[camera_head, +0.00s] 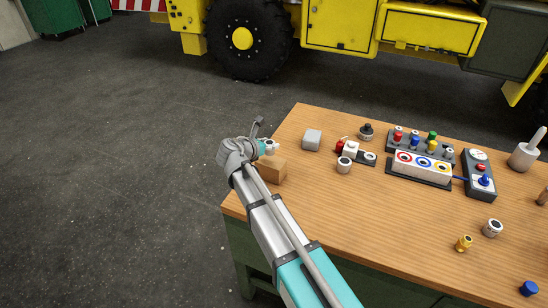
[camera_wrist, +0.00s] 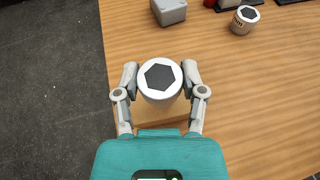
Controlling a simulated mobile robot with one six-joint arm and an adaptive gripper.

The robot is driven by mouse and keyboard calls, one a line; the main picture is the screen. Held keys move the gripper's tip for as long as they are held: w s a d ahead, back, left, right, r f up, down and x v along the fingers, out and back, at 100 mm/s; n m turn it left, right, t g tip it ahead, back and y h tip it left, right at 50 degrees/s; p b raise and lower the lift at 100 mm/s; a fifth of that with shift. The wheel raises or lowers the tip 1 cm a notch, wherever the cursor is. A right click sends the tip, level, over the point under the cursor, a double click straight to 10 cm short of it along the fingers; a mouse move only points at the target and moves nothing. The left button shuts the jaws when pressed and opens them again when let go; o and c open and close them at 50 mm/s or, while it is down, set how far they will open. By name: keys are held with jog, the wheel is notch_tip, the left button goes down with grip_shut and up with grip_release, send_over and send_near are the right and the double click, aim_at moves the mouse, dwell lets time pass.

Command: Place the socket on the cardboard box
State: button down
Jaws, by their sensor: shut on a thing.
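My gripper (camera_wrist: 160,76) is shut on a white-silver socket (camera_wrist: 159,82) with a dark hexagonal opening facing up. The socket is upright between the two fingers. The cardboard box (camera_wrist: 155,117) shows partly beneath the socket and fingers. In the head view my gripper (camera_head: 263,147) is at the table's left edge, and the socket (camera_head: 271,146) shows just above the small brown box (camera_head: 271,170). My arm hides part of the box. I cannot tell whether the socket touches its top.
A grey block (camera_head: 312,139) stands right of the box. Another socket (camera_head: 344,165) stands farther right, near a small dark fixture (camera_head: 368,158). A control panel (camera_head: 420,166) and several fittings stand on the right. The table's (camera_head: 310,205) front left is clear.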

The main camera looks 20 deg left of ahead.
aim_at(266, 154)
jog(key=shift+w+f, duration=0.1)
dwell(0.3)
jog(key=shift+w+f+b, duration=0.25)
jog(key=shift+f+b, duration=0.15)
jog(key=shift+w+f+b, duration=0.15)
jog(key=shift+f+b, duration=1.45)
jog(key=shift+b, duration=0.05)
jog(key=shift+f, duration=0.15)
jog(key=shift+c, duration=0.8)
grip_release()
jog(key=shift+r, duration=0.25)
